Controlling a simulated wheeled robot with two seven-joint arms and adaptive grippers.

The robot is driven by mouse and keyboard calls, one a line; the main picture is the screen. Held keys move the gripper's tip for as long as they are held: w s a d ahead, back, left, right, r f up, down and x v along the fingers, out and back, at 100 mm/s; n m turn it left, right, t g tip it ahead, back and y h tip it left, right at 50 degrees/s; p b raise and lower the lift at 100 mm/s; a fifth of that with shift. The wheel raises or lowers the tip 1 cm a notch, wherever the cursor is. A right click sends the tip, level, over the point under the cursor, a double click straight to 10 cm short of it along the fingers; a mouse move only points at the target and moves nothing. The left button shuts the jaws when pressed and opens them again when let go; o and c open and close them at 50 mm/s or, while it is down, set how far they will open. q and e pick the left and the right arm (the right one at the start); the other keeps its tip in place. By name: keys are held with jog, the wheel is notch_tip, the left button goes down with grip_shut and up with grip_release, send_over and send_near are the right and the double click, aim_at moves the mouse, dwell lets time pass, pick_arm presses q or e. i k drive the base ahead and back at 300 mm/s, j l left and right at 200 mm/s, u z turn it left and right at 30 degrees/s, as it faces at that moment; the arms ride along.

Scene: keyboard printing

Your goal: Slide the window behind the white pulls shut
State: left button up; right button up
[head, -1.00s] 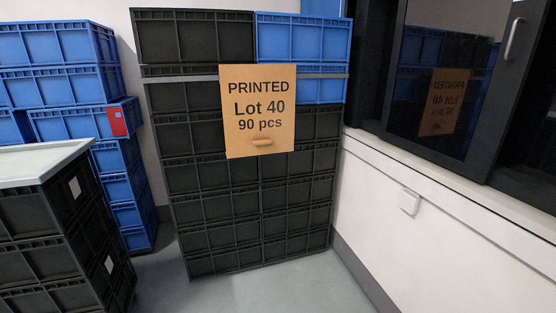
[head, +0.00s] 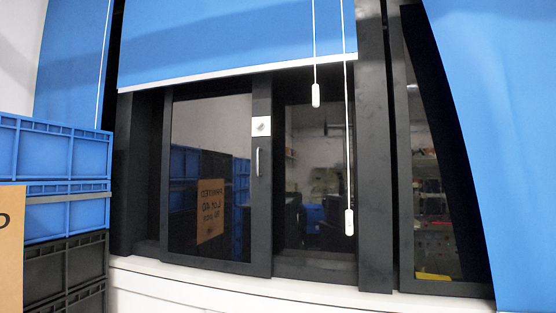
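In the head view a dark-framed sliding window (head: 210,135) stands in the middle. Its sash has a pale vertical handle (head: 257,162) and a small white plate (head: 261,126) on the right stile. A narrow gap shows at the left between the sash and the outer frame. Two white pulls hang on cords in front of the glass to the right, a higher one (head: 316,95) and a lower one (head: 349,222). Neither of my grippers is in view.
A blue blind (head: 220,40) covers the window's top. Another blue blind (head: 490,130) hangs at the right. Blue and black crates (head: 60,150) are stacked at the left, with a cardboard sign (head: 11,250) at the edge. A white sill (head: 300,292) runs below the window.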

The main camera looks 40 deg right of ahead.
aim_at(217, 206)
jog(key=i+j+z, duration=0.25)
jog(key=j+z, duration=0.25)
jog(key=i+j+z, duration=0.25)
jog(key=j+z, duration=0.25)
jog(key=j, duration=0.2)
